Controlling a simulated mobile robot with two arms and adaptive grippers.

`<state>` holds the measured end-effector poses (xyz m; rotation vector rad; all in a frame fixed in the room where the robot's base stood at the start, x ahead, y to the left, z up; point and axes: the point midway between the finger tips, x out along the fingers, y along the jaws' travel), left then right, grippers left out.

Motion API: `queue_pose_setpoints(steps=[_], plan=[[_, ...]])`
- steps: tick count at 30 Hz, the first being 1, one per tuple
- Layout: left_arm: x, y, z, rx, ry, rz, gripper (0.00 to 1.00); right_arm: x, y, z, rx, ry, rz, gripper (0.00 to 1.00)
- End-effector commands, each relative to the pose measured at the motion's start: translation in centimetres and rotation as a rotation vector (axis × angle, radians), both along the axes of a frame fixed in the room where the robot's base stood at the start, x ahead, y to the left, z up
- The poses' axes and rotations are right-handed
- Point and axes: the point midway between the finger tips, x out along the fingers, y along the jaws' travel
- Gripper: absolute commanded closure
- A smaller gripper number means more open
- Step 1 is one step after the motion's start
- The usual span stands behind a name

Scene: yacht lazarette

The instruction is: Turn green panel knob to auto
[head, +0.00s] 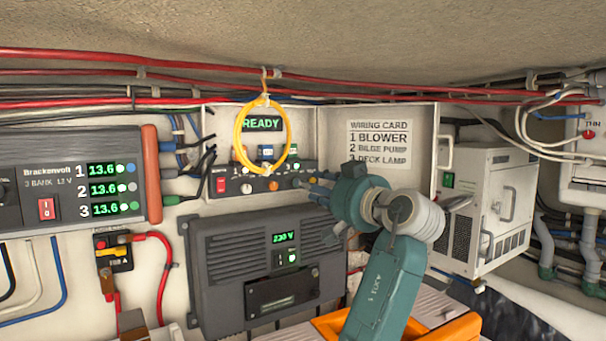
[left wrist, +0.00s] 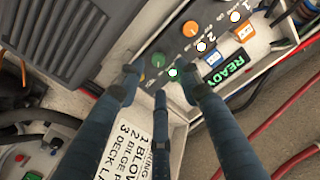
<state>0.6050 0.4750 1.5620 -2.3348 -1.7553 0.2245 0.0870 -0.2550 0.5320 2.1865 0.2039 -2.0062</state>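The small control panel (head: 330,165) has a READY display (head: 262,124), a red switch and a row of knobs. In the left wrist view the green knob (left wrist: 158,60) sits beside an orange knob (left wrist: 190,28), near the lamp marked 3. I cannot read its pointer setting. My left gripper (left wrist: 153,80) is open, with its fingers spread around the green knob's place; contact cannot be told. In the head view my left gripper (head: 306,184) reaches leftward across the panel's right end and hides the green knob. My right gripper is not in view.
A yellow cable loop (head: 238,139) hangs over the READY display. A wiring card (head: 379,130) is on the wall at right. A grey 230 V unit (head: 215,290) is below the panel, a white cabinet (head: 490,235) at right. Red cables (head: 350,86) run above.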

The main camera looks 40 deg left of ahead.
Motion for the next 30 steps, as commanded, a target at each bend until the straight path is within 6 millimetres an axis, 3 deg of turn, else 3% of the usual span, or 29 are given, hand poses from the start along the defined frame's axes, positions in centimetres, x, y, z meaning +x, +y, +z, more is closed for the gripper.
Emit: queue_pose_setpoints(steps=[1, 4, 9, 13, 19, 20, 25, 30], plan=[[0.2, 1.0, 0.5, 0.001, 0.004, 0.005, 0.65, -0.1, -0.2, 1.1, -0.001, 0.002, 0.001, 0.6], [0.7, 2.5, 0.4, 0.001, 0.004, 0.003, 0.65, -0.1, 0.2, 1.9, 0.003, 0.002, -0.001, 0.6], [1.2, 4.0, 0.2, 0.001, 0.002, 0.001, 0.65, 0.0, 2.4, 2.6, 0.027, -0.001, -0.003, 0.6], [1.3, 4.4, 0.0, 0.0, 0.001, 0.0, 0.65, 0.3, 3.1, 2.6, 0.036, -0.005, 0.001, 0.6], [1.3, 4.4, -0.1, -0.001, 0.0, 0.0, 0.65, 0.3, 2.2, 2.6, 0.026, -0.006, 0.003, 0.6], [1.3, 4.4, -0.1, -0.001, 0.0, 0.0, 0.67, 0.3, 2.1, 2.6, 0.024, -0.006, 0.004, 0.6], [1.3, 4.4, -0.1, 0.0, 0.0, 0.0, 1.0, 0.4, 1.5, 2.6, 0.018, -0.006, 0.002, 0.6], [1.3, 4.4, -0.1, -0.001, -0.001, -0.001, 1.0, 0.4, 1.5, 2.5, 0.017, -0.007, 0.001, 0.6]])
